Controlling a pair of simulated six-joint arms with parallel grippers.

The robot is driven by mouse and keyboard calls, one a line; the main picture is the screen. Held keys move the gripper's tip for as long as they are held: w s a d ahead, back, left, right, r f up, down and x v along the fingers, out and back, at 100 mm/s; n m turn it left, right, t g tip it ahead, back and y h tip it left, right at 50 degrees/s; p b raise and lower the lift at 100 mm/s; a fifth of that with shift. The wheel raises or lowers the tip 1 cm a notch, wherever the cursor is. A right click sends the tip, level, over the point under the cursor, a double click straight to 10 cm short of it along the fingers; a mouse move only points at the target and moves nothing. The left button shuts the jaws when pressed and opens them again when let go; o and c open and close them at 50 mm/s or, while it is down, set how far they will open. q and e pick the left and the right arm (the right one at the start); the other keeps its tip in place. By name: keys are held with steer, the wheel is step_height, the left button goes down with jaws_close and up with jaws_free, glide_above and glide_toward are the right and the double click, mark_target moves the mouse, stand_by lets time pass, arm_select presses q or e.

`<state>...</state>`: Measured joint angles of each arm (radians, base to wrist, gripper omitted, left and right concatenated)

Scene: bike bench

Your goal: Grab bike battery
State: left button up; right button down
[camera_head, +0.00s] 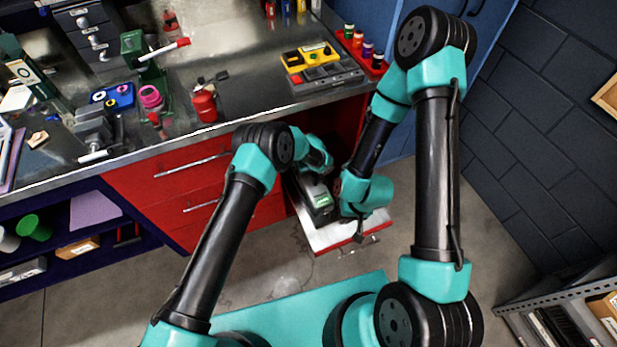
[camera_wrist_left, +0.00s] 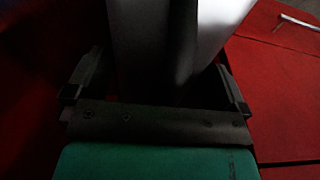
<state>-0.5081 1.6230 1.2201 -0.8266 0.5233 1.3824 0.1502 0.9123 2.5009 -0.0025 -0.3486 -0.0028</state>
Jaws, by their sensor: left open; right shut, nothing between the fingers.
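The bike battery (camera_head: 318,196) is a dark block with a green label. It sits in the open drawer (camera_head: 325,238) below the workbench. My left gripper (camera_head: 322,172) is just behind the battery in the head view, its fingers mostly hidden. In the left wrist view my left gripper (camera_wrist_left: 158,78) is open, a finger at each side. A dark and pale shape lies between or beyond the fingers; it is too dark to tell whether it is the battery. My right gripper (camera_head: 352,224) is shut and empty over the drawer's right side, close to the battery.
The red cabinet (camera_head: 165,190) with closed drawers stands to the left of the open one. The workbench top (camera_head: 250,60) above holds tools, a red bottle (camera_head: 205,104) and a yellow-grey organizer (camera_head: 318,68). A metal shelf (camera_head: 560,300) stands at the lower right. Both arms crowd the open drawer.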

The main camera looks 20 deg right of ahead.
arm_select(q)
steer(key=shift+c, duration=0.5)
steer(key=c, duration=1.3)
steer(key=shift+w+r, duration=0.15)
steer(key=shift+r, duration=0.05)
steer(key=shift+c, duration=0.5)
steer(key=shift+r, duration=0.15)
steer(key=shift+r, duration=4.85)
